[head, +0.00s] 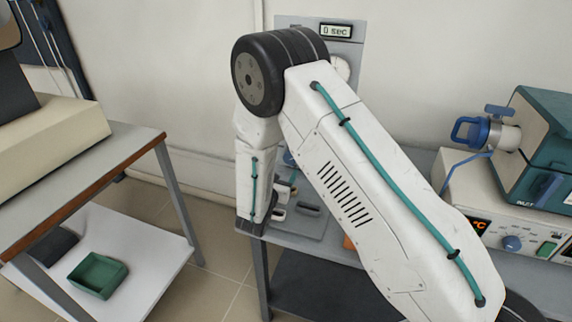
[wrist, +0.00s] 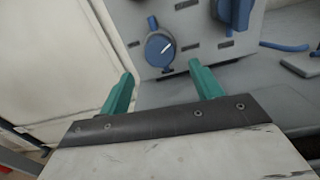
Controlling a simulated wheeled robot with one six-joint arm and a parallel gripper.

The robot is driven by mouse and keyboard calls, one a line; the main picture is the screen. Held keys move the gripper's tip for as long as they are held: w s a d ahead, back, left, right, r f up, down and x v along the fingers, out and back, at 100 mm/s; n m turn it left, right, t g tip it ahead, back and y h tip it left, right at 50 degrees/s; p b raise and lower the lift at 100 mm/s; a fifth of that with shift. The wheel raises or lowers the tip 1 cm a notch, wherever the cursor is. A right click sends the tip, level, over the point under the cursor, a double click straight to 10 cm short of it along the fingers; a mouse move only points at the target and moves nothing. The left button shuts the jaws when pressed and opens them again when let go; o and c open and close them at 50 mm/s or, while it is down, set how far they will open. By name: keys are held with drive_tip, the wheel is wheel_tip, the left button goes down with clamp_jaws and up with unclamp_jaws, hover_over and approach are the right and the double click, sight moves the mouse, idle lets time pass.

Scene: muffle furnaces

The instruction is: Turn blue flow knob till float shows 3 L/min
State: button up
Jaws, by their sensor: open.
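In the wrist view a round blue knob (wrist: 159,49) with a white pointer line sits on the lower front of a grey panel. The pointer slants up to the right. My gripper (wrist: 162,80) is open, with its two teal fingers apart below the knob and nothing between them. The knob appears just beyond the gap, apart from the fingers. No float or flow scale can be read in either view.
A teal furnace (head: 545,150) with a blue-handled fitting (head: 487,133) stands at the right on a cream control unit (head: 481,206). A table with a green tray (head: 98,275) on its lower shelf is at left. Floor shows between the tables.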

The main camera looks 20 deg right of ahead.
sight(288, 160)
drive_tip(key=shift+x, duration=2.7)
drive_tip(key=c, duration=1)
drive_tip(key=shift+a, duration=0.1)
